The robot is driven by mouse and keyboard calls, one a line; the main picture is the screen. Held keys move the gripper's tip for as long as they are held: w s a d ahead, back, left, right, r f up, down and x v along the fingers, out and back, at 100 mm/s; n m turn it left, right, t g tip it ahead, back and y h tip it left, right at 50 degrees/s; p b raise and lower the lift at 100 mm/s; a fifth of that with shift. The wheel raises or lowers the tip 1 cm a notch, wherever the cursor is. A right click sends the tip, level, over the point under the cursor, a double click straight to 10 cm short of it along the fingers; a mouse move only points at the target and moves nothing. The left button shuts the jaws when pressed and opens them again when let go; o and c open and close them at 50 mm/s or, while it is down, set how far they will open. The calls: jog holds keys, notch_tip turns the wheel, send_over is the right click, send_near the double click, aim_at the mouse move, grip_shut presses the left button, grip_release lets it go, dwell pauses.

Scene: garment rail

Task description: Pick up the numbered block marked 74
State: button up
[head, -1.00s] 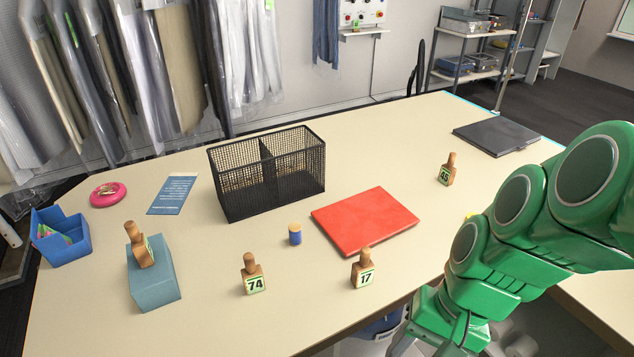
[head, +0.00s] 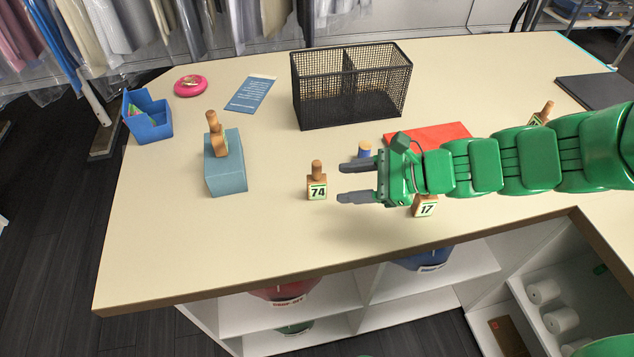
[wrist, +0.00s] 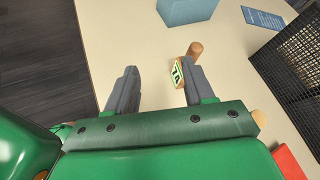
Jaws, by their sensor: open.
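The wooden block marked 74 (head: 317,182) stands upright on the table near the front edge, with a peg-like top and a green-bordered number label. My gripper (head: 340,182) is open and empty, its two grey fingers pointing left toward the block, just to its right. In the wrist view block 74 (wrist: 178,75) shows beyond the right fingertip, partly hidden by that finger, and my gripper (wrist: 157,80) has bare table between its fingers. I cannot tell whether the finger touches the block.
Block 17 (head: 425,208) stands below my gripper, partly hidden. Another wooden block (head: 216,135) sits on a blue-grey box (head: 226,175). A black mesh basket (head: 350,108), a blue cylinder (head: 364,150) and a red folder (head: 440,134) lie behind.

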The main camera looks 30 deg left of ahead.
aim_at(310, 176)
jog(key=shift+w+a+f+m+t+y, duration=0.25)
jog(key=shift+w+a+f+m, duration=0.2)
jog(key=shift+a+f+m, duration=0.8)
jog(key=shift+w+a+f+m+t+y, duration=0.15)
jog(key=shift+w+a+f+m+y, duration=0.35)
jog(key=shift+a, duration=1.5)
jog(key=shift+w+a+f+m+t+y, duration=0.2)
jog(key=shift+w+a+f+m, duration=0.15)
jog(key=shift+a+f+m, duration=0.95)
jog(key=shift+s+a+n, duration=0.1)
jog(key=shift+a+n, duration=0.35)
jog(key=shift+a, duration=0.65)
jog(key=shift+c, duration=0.2)
grip_shut()
